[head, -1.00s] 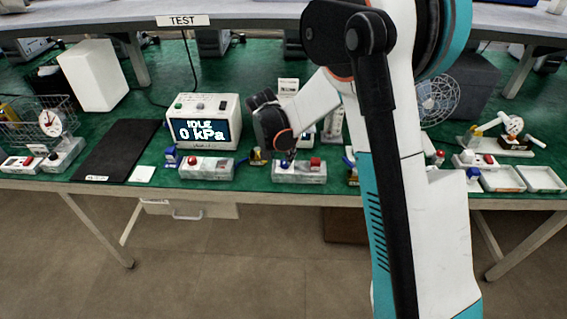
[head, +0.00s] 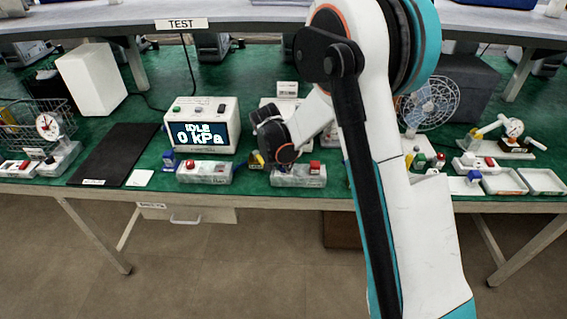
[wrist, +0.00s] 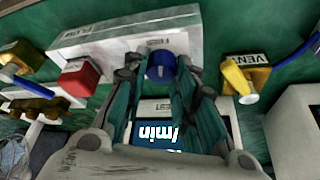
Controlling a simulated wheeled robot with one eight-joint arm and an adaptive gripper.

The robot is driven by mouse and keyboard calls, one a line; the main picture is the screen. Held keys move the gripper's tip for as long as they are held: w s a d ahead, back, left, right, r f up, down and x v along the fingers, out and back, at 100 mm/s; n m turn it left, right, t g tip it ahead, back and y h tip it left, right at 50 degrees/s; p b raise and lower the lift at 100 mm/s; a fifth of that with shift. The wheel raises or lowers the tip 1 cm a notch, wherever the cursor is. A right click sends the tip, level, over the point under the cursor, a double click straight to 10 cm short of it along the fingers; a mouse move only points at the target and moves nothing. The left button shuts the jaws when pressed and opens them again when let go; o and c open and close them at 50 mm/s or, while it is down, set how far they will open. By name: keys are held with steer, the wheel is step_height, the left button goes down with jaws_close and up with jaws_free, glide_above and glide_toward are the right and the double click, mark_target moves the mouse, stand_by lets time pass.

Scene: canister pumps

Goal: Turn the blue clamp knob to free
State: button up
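My gripper (wrist: 160,64) is open, with one fingertip on each side of the knob. Small gaps seem to show, and I cannot tell whether either finger touches it. In the head view my gripper (head: 268,150) is low over the left end of the box. The knob's pointer direction cannot be made out.
A red block (wrist: 78,77) is on the same box. A brass valve with a yellow lever (wrist: 238,77), by a VENT label, is close on the other side. A display (wrist: 160,135) sits below my fingers. The IDLE 0 kPa tester (head: 203,128) stands behind left.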

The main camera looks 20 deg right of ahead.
steer(key=shift+n+t+y, duration=0.3)
steer(key=shift+n+y, duration=0.2)
steer(key=shift+n, duration=1.1)
steer(key=o, duration=1.1)
steer(key=shift+c, duration=0.2)
steer(key=shift+r, duration=0.1)
steer(key=v, duration=1.1)
steer(key=shift+s+r, duration=0.25)
steer(key=shift+r, duration=0.1)
steer(key=shift+a, duration=0.1)
